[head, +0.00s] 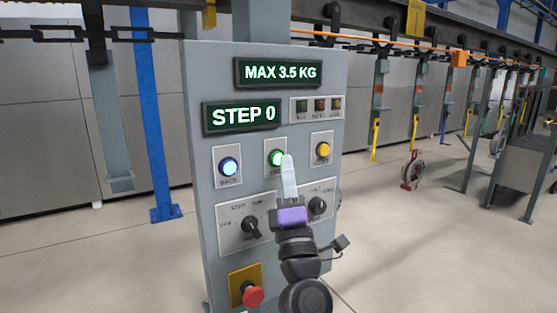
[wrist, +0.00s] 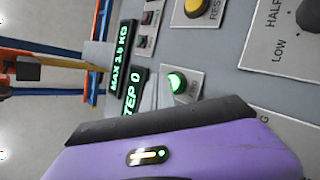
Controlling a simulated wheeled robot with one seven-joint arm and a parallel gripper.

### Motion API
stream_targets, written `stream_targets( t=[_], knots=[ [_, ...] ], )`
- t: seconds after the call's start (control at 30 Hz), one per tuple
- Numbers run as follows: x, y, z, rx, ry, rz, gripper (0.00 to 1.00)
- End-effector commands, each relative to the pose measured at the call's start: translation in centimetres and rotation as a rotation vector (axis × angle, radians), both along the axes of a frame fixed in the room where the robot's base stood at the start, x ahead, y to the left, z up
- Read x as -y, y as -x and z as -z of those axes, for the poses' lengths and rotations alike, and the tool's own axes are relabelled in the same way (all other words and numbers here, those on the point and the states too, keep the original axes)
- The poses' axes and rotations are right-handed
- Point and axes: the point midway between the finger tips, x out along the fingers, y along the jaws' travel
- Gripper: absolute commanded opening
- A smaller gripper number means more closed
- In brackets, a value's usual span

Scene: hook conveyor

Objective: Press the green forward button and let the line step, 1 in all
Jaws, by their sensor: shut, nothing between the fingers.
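The green forward button (head: 276,158) glows in the middle of the grey control panel (head: 215,90), between a blue and a yellow button. My gripper (head: 287,160) is shut and empty, its fingertips in front of the right edge of the green button. In the wrist view the green button (wrist: 175,82) is lit, and my gripper's pale fingers (wrist: 152,92) reach up beside it. I cannot tell whether the fingertips touch it. The step display (head: 243,115) reads STEP 0.
The blue button (head: 229,167) and yellow button (head: 323,150) flank the green one. Below are two rotary knobs, left (head: 251,227) and right (head: 317,205), and a red mushroom button (head: 252,295). An overhead line with hanging hooks (head: 376,125) runs behind at right.

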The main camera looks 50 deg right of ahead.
Motion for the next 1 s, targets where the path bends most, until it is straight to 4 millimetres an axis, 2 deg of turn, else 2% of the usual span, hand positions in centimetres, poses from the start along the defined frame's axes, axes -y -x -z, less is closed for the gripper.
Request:
stream_targets(
  t=[0.3,1.0],
  knots=[
    [0.2,-0.8,0.0,0.000,0.000,0.000,0.00],
    [0.3,-1.1,0.0,0.000,0.000,0.000,0.00]
  ],
)
